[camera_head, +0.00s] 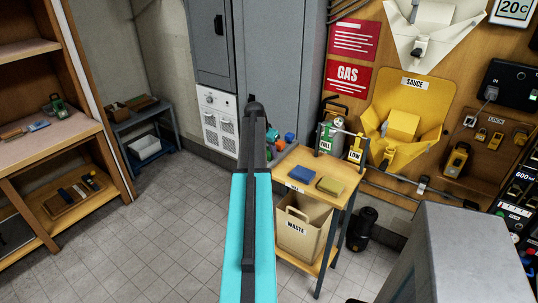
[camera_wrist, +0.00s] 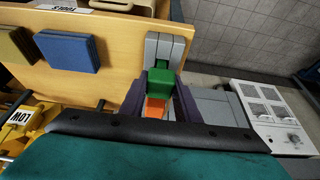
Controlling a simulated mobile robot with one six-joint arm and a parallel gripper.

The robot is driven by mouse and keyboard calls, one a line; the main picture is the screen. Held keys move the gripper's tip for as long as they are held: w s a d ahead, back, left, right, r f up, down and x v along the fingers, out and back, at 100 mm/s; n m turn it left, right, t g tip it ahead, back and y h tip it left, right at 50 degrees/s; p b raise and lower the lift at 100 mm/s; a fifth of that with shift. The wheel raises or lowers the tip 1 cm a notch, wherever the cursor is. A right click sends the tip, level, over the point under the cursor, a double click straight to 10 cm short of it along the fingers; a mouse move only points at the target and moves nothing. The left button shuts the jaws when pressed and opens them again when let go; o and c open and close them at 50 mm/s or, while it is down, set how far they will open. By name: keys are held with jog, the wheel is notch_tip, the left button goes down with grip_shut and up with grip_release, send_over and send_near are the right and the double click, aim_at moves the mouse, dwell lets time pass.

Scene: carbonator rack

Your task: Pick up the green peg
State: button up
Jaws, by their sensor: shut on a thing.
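The green peg (camera_wrist: 160,78) shows in the wrist view as a small green block between the jaws of my gripper (camera_wrist: 161,88). The dark jaws are shut on it, one on each side. An orange piece (camera_wrist: 155,108) lies just on the near side of the green one, also between the jaws. A grey bracket-like piece (camera_wrist: 165,43) is right behind the green block; I cannot tell whether they touch. In the head view, my arm hides most of the jaws and the peg.
A wooden table (camera_head: 296,172) holds a blue pad (camera_head: 303,174) and an olive pad (camera_head: 329,186). A waste bin (camera_head: 303,229) stands on its lower shelf. A blue piece (camera_head: 289,137) shows beside my arm. A wooden shelf unit (camera_head: 50,135) is at left; the floor between is clear.

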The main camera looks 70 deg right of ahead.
notch_tip(320, 180, up, 2)
jog(key=shift+r+b, duration=0.15)
jog(key=shift+b, duration=0.25)
jog(key=s+a+r+b, duration=0.1)
jog(key=s+a+b, duration=0.2)
jog(key=s+a, duration=0.7)
jog(key=shift+s+a+r, duration=0.2)
jog(key=shift+a+r, duration=0.05)
jog(key=shift+a, duration=0.85)
